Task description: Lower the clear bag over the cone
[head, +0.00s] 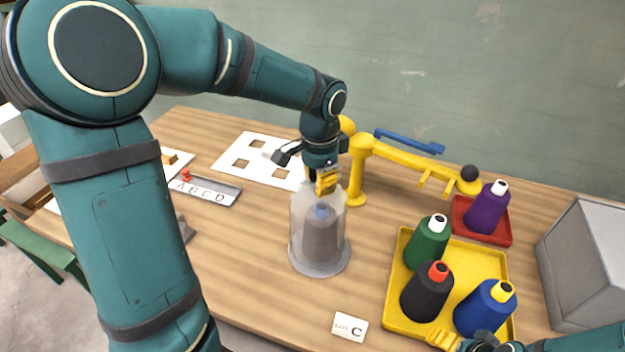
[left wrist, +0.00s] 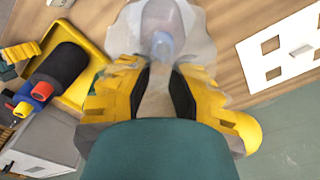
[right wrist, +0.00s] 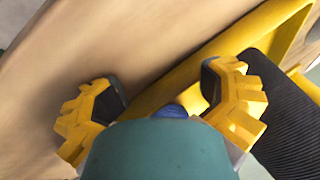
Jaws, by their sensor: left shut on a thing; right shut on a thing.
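A grey cone (head: 321,240) with a blue tip stands upright on a round grey base (head: 330,268). The clear bag (head: 299,215) hangs around the cone, its upper part above the tip. It also shows in the left wrist view (left wrist: 189,45), with the blue tip (left wrist: 160,45) inside. My left gripper (head: 326,186) is right above the tip, shut on the bag's top. My right gripper (head: 442,340) is at the front of the yellow tray. In the right wrist view its fingers stand well apart, with a partly hidden blue thing (right wrist: 168,111) between them.
The yellow tray (head: 397,300) holds green, black and blue cones. A purple cone (head: 485,210) stands on a red tray (head: 461,222). A yellow stand (head: 358,175) is close behind the bag. A card marked C (head: 349,327) lies in front; a grey box (head: 590,260) is right.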

